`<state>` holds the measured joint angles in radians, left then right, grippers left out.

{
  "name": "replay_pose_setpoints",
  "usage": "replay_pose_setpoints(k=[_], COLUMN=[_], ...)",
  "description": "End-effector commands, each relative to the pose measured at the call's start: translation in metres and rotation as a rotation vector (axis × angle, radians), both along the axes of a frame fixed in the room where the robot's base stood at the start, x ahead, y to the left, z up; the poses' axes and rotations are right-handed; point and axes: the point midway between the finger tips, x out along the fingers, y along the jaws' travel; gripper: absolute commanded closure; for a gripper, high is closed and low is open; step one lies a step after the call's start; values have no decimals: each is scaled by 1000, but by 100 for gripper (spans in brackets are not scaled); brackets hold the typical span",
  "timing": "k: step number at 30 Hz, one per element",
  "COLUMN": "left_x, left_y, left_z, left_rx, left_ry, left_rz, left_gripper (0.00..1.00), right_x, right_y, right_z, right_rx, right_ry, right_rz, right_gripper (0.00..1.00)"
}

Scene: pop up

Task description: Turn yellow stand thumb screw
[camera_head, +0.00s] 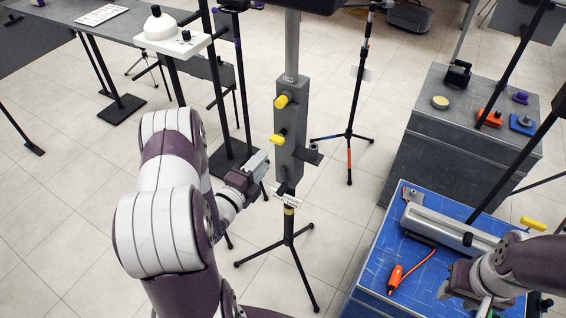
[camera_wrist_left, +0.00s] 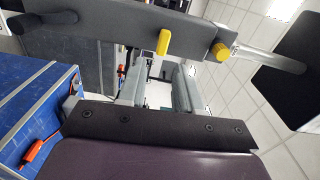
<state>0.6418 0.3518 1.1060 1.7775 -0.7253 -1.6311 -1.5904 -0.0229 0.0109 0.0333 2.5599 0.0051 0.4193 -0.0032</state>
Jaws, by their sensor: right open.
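The stand (camera_head: 291,165) is upright, with a grey box-shaped column on a black tripod. Two yellow thumb screws stick out from its left side, an upper one (camera_head: 282,101) and a lower one (camera_head: 277,139). My left gripper (camera_head: 262,160) is open and empty, just left of the column and a little below the lower screw. In the left wrist view, one yellow screw (camera_wrist_left: 163,42) lies ahead of the open fingers (camera_wrist_left: 158,78), apart from them, and the other (camera_wrist_left: 221,52) is farther right. My right gripper (camera_head: 478,300) is at the lower right, its fingers partly hidden.
A blue-topped table (camera_head: 372,270) at right holds a grey metal bar and an orange tool (camera_head: 395,278). A grey cabinet (camera_head: 420,150) with small items stands behind it. Other thin tripods (camera_head: 350,135) stand close behind the stand. Floor in front of its tripod is clear.

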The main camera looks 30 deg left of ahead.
Motion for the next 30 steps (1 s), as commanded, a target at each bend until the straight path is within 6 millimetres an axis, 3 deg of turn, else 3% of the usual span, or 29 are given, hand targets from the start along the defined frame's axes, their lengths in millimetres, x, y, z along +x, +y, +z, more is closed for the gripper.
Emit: replay_pose_setpoints(k=[5,18,25,28,30], left_x=[9,67,79,79,79], left_y=[-1,-5,-6,-6,-6], left_z=[3,0,2,2,2], left_rx=[55,52,50,50,49], left_ry=[-19,-17,-15,-14,-14], left_rz=[0,1,3,3,3], left_gripper=[66,66,66,98,100], right_x=[0,0,0,0,0], right_y=[0,0,0,0,0], right_z=[-1,-14,-18,-17,-17], right_rx=[0,0,0,0,0], right_ry=[0,0,0,0,0], right_rz=[0,0,0,0,0], right_gripper=[57,57,57,57,57])
